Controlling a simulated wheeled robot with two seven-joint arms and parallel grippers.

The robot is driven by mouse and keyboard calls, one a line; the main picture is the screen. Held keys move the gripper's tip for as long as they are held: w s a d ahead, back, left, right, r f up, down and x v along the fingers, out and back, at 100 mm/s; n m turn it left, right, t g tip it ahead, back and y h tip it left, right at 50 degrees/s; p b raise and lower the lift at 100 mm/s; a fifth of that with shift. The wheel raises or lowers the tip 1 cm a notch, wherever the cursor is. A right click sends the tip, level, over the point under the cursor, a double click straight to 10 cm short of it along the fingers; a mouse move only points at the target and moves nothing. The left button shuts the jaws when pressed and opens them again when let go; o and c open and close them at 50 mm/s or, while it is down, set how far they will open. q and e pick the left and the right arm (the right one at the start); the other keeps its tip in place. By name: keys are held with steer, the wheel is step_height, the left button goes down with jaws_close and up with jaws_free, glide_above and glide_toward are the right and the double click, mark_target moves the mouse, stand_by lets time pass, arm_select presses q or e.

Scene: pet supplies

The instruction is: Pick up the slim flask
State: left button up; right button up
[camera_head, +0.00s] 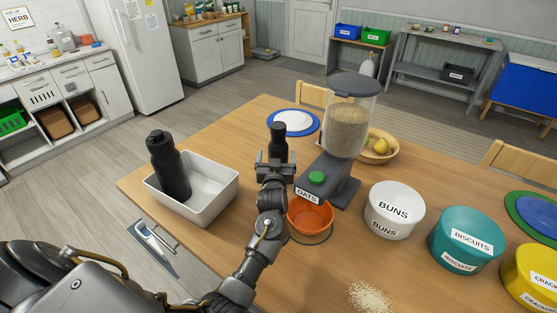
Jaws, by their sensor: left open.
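A slim black flask (279,138) stands upright on the wooden table, left of the oats dispenser. My left gripper (275,158) is open in front of it, and the jaws hide the flask's lower part. I cannot tell whether the flask is between the fingers or just beyond them. A second, wider black flask (168,168) stands a little tilted in a white bin (215,190) to the left. My right gripper is not in view.
The oats dispenser (350,125) stands close on the right, with an orange bowl (310,216) at its foot. A blue-rimmed plate (294,122) and a fruit bowl (379,147) lie behind. Tubs labelled buns (394,209) and biscuits (466,241) stand right; spilled oats (370,297) lie in front.

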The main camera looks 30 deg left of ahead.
arm_select(q)
steer(key=shift+w+a, duration=0.1)
steer(key=shift+w, duration=0.1)
steer(key=p+x, duration=0.2)
steer(key=x, duration=0.2)
steer(key=shift+w+r, duration=0.15)
steer(key=shift+w, duration=0.1)
steer(key=shift+w+a, duration=0.1)
steer(key=shift+w, duration=0.3)
steer(key=c, duration=1.6)
